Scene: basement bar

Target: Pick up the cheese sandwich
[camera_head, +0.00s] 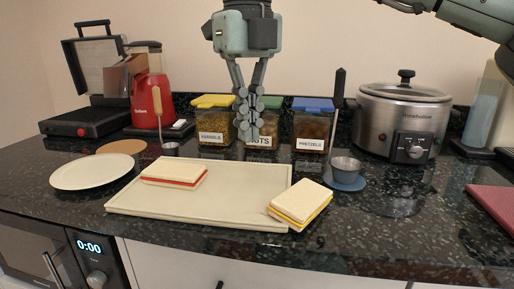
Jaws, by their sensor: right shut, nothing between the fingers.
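The cheese sandwich (301,202), pale bread with a yellow layer, lies at the right front corner of the cream board (225,213), partly past its edge. A second sandwich (174,172) with a red layer lies on the board's left part. My right gripper (248,137) hangs from above, fingers pointing down and together, empty. In the picture it is above and left of the cheese sandwich, in front of the jars and apart from both sandwiches. My left gripper is not in view.
Three lidded jars (312,131) stand behind the board. A metal cup (345,170) on a blue coaster and a steel slow cooker (404,118) are to the right. The board's middle is clear.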

